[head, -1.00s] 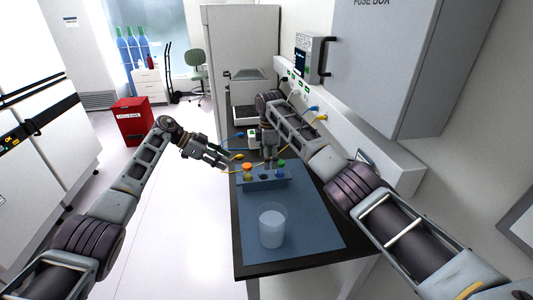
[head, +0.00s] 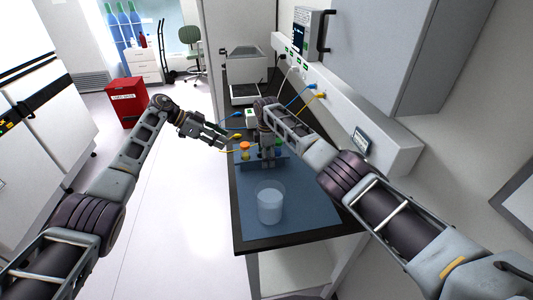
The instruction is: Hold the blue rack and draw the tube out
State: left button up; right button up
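The blue rack (head: 255,157) stands on the blue mat on the bench. A tube with an orange cap (head: 244,147) is at its left end, and a tube with a green cap (head: 279,144) is at its right. My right gripper (head: 268,165) points down at the middle of the rack and hides part of it; whether its fingers are closed on the rack is too small to tell. My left gripper (head: 234,143) is left of the rack near the orange cap, with its fingers apart and nothing visible between them.
A clear beaker (head: 270,205) stands on the blue mat (head: 310,214) in front of the rack. Blue and yellow plugs sit in the wall rail (head: 345,105) at right. A wall cabinet (head: 390,50) overhangs the right side. The floor left of the bench is clear.

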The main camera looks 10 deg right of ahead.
jog(key=shift+f, duration=0.1)
jog(key=shift+c, duration=0.5)
grip_shut()
dwell(1.0)
